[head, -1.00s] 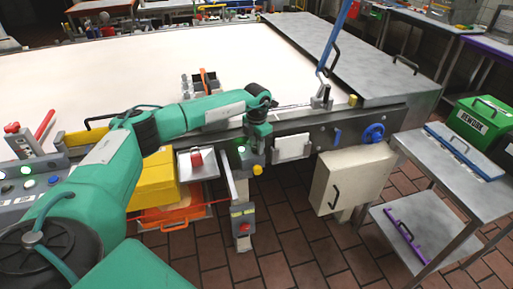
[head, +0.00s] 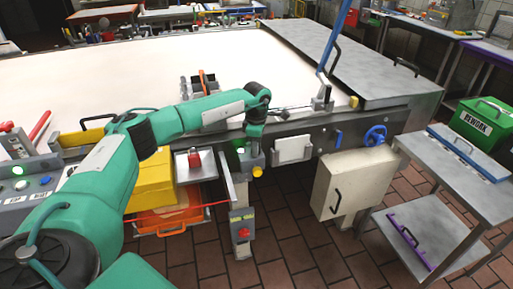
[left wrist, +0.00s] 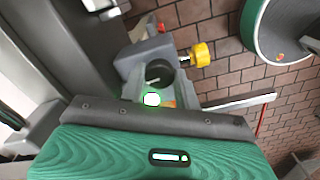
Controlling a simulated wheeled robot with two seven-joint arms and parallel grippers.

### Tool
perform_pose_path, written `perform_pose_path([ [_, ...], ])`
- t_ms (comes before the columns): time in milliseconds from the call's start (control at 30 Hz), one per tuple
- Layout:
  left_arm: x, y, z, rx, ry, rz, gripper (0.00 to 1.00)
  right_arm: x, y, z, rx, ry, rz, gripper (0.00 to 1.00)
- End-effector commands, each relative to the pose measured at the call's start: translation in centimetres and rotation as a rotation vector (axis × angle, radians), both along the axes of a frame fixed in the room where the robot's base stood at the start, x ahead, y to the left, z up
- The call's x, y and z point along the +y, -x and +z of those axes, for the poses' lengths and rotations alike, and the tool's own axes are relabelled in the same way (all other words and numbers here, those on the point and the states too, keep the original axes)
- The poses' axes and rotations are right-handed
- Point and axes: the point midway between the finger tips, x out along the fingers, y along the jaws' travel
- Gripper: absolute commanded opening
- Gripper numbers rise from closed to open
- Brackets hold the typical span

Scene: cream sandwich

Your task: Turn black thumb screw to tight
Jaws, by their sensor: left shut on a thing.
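My left gripper (head: 252,146) reaches down at the near edge of the machine's steel rail, beside a grey block with a yellow knob (head: 258,171). In the left wrist view, a dark round part (left wrist: 161,75), which looks like the black thumb screw, sits in front of the gripper (left wrist: 153,92), next to the grey block and the yellow knob (left wrist: 200,54). The gripper is shut on it. The arm and gripper hide the screw in the head view, and its tightness cannot be told. My right gripper is not in view.
A yellow box (head: 152,180) and an orange crate (head: 163,222) are left of the gripper. A white panel (head: 293,150), a cream cabinet (head: 352,182) and a blue handwheel (head: 375,135) are to the right. A post with a red button (head: 243,232) stands below. The white belt (head: 120,75) lies beyond.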

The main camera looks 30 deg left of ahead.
Motion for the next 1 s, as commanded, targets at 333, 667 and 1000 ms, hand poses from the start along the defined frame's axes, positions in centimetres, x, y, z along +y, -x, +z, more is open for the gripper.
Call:
perform_pose_path([
  [333, 0.0, -0.1, 0.3, -0.007, 0.002, -0.104, 0.09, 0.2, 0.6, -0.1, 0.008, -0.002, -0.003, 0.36],
  [667, 0.0, -0.1, 0.3, -0.007, 0.001, -0.114, 0.09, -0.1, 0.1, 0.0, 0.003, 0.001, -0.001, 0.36],
  [1000, 0.0, -0.1, 0.2, -0.004, 0.0, -0.113, 0.54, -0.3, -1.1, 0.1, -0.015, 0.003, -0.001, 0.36],
])
